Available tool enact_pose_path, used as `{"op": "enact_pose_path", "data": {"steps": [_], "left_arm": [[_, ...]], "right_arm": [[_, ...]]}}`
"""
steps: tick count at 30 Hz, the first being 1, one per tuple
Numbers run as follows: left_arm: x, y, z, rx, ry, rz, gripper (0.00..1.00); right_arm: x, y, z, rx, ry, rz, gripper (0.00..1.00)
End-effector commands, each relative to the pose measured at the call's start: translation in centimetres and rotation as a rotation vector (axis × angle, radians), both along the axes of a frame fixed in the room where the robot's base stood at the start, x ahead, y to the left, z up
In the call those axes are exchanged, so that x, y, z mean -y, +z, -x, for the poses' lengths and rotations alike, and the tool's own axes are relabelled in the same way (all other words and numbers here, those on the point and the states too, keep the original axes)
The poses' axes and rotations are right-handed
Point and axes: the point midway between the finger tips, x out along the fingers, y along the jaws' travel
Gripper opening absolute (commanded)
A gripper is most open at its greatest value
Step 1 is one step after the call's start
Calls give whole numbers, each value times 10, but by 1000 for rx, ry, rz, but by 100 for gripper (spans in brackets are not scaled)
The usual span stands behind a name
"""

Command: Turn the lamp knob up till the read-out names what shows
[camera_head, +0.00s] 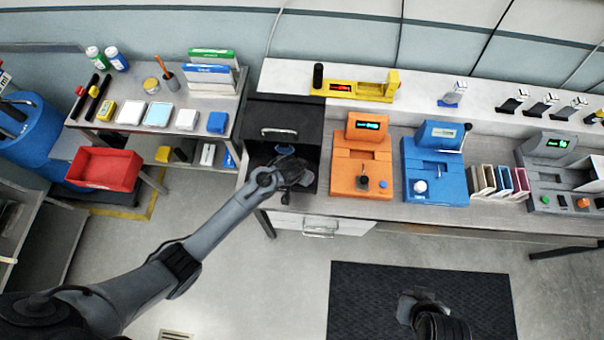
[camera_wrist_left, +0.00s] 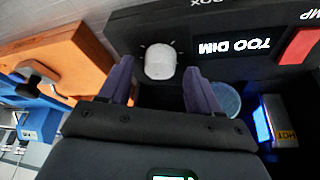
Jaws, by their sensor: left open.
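In the left wrist view the pale round knob (camera_wrist_left: 160,62) stands on the black lamp box (camera_wrist_left: 135,22), with tick marks around it. My left gripper (camera_wrist_left: 159,88) is open, its two fingers on either side of the knob's near edge; I cannot tell whether they touch it. The read-out (camera_wrist_left: 235,46) appears upside down and says "TOO DIM". In the head view the left gripper (camera_head: 291,176) is in the open front of the black box (camera_head: 285,112), and hides the knob there. My right gripper (camera_head: 424,302) is over the dark floor mat, its jaws unclear.
In the wrist view a red part (camera_wrist_left: 299,46), a bluish disc (camera_wrist_left: 226,99) and a glowing blue lamp block labelled "HOT" (camera_wrist_left: 281,122) are close to the fingers. An orange device (camera_head: 361,165) stands right beside the box, then a blue device (camera_head: 433,170).

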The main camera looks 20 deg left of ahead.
Motion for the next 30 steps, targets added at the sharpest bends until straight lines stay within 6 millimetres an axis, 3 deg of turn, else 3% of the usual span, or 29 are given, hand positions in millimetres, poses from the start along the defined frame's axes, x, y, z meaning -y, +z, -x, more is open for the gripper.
{"op": "enact_pose_path", "data": {"steps": [14,24,30], "left_arm": [[1,-9,-4,1,0,0,63],[1,-9,-3,0,0,0,11],[0,-8,-4,0,-9,-1,9]], "right_arm": [[-1,0,-1,2,-1,-3,0],[1,0,-1,2,5,5,0],[1,1,-1,2,5,7,0]]}}
